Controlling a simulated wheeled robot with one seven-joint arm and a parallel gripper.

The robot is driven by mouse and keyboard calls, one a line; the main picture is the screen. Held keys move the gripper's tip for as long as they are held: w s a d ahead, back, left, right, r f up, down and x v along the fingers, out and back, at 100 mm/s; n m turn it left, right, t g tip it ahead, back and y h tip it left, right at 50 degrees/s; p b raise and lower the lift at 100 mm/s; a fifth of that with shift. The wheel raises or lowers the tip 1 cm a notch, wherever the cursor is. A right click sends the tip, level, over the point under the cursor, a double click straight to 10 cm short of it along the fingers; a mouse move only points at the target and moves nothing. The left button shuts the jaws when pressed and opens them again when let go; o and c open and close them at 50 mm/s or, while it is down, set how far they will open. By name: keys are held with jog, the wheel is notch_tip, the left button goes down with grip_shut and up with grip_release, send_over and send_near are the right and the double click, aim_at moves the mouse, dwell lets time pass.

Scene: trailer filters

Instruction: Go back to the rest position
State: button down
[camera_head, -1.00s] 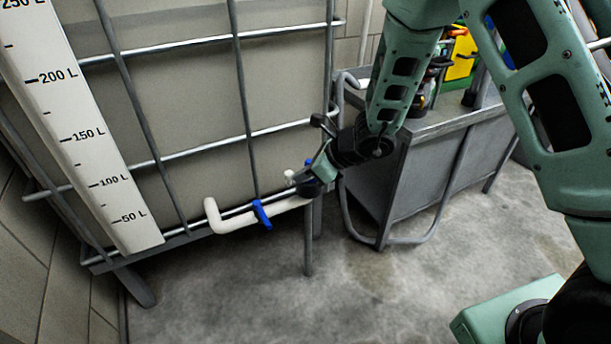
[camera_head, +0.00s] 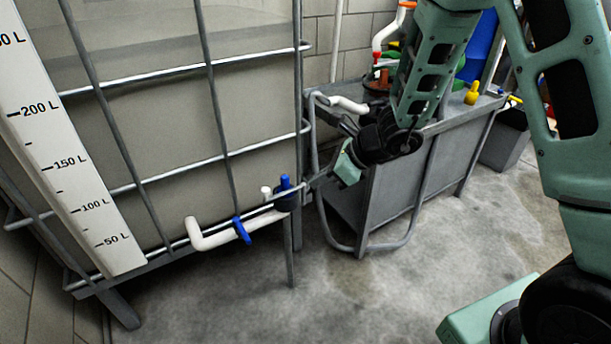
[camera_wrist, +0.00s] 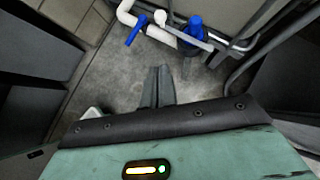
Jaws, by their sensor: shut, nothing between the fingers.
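My gripper (camera_head: 314,184) is in the middle of the body camera view, low in front of the grey metal cart and just right of the tank's pipe outlet. In the wrist view, its two fingers (camera_wrist: 158,84) lie side by side, shut and empty, above the concrete floor. The white pipe (camera_head: 215,236) with a blue lever (camera_head: 241,231) runs along the tank's lower edge. An upright blue valve handle (camera_head: 285,183) stands at its right end. In the wrist view, the blue lever (camera_wrist: 136,30) and blue valve (camera_wrist: 194,28) lie beyond the fingertips, apart from them.
A caged tank (camera_head: 160,130) with a litre scale (camera_head: 80,190) fills the left. The grey cart (camera_head: 400,190) with a bent tube frame stands behind my arm, with coloured items on top. A dark bin (camera_head: 505,140) is at right. Concrete floor (camera_head: 330,295) in front is clear.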

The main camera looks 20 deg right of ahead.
jog(key=s+a+r+n+g, duration=0.3)
jog(key=s+a+n, duration=0.3)
jog(key=s+n, duration=0.1)
jog(key=s+a+r+n+g, duration=0.3)
jog(key=s+a+n, duration=0.2)
jog(key=s+n, duration=0.25)
jog(key=s+d+r+n+h, duration=0.1)
jog(key=s+r+n+h, duration=0.15)
jog(key=s+n, duration=0.55)
jog(key=s+d+r+n+h, duration=0.15)
jog(key=s+n+h, duration=0.35)
jog(key=n, duration=0.5)
notch_tip(320, 180, up, 30)
jog(key=y+p, duration=0.1)
jog(key=p, duration=2.9)
jog(key=shift+s+d+f+t, duration=0.15)
jog(key=shift+s+d+t, duration=0.15)
jog(key=shift+t, duration=0.1)
jog(key=shift+n, duration=0.25)
